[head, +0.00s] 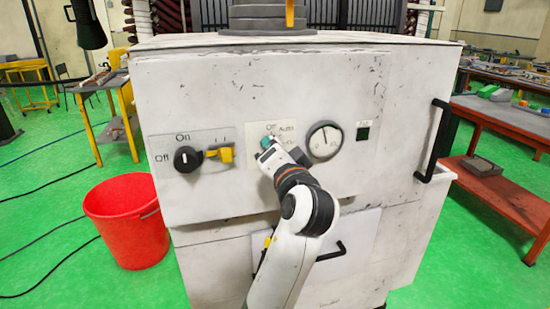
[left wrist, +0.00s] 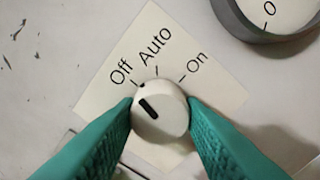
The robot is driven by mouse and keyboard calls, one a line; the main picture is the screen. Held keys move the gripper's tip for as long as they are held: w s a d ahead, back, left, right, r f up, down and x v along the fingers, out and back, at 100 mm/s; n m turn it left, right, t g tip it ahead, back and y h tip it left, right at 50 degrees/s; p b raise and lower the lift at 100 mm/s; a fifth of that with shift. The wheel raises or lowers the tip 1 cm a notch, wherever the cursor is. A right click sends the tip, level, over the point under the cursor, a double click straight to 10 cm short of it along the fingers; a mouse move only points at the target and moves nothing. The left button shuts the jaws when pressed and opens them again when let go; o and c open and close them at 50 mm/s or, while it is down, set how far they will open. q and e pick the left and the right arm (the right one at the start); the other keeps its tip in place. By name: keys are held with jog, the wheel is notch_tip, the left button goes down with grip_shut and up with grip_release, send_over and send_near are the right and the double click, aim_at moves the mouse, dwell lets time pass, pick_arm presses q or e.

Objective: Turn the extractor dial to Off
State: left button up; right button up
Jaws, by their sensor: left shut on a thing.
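The extractor dial (left wrist: 168,124) is a small white round knob with a black bar on its face, on a cream plate (left wrist: 100,88) marked Off, Auto and On. The bar points up and left, roughly toward the tick by Off. My left gripper (head: 266,143) is at this dial on the cabinet front. In the left wrist view its two teal fingers (left wrist: 161,105) are shut on the dial, one on each side. In the head view my gripper hides most of the dial. My right gripper is not in view.
The white cabinet (head: 400,85) also carries a black knob (head: 187,159) with a yellow lever (head: 222,153) on the left, and a round gauge (head: 324,141) right of the dial. A black handle (head: 433,140) juts out at right. A red bucket (head: 125,222) stands left.

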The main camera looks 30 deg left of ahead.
pick_arm(q)
jog(key=shift+f+n+b, duration=0.1)
jog(key=shift+n+b, duration=0.35)
jog(key=shift+n, duration=0.65)
jog(key=o, duration=1)
